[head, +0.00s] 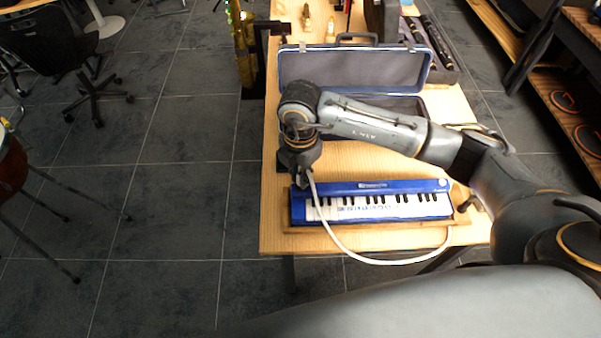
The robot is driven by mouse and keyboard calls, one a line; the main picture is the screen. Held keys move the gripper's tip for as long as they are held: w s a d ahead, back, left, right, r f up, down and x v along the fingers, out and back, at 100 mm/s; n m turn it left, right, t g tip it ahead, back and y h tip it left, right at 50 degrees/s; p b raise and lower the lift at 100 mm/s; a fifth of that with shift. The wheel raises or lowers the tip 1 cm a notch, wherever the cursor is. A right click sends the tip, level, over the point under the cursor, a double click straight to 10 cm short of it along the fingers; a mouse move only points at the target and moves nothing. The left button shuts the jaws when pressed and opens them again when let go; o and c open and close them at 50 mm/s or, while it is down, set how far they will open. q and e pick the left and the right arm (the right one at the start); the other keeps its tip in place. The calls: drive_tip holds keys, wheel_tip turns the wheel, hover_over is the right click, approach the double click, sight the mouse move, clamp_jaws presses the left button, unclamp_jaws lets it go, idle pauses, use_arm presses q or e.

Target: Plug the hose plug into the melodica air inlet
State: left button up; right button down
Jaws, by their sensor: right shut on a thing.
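The blue melodica (415,187) with black and white keys lies on a wooden stand near the front edge of the table. A white hose (335,238) loops from my right gripper down past the melodica's front and round to its right end. My right gripper (303,182) is at the melodica's left end, pointing down and shut on the hose end. The hose plug is hidden in the fingers. I cannot tell whether it touches the air inlet, which is also not discernible. My left gripper is not in view.
An open blue instrument case (352,70) stands behind the melodica, partly covered by my right arm. Dark instrument parts (430,42) lie at the back right of the wooden table (350,165). Chairs and a drum stand on the floor to the left. A shelf is at the right.

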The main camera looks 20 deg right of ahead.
drive_tip(key=shift+f+b, duration=0.45)
drive_tip(key=shift+f, duration=0.2)
drive_tip(key=c, duration=1.3)
unclamp_jaws()
drive_tip(key=shift+o, duration=0.2)
drive_tip(key=shift+r, duration=0.2)
wheel_tip(320, 180, up, 12)
drive_tip(key=shift+f, duration=0.15)
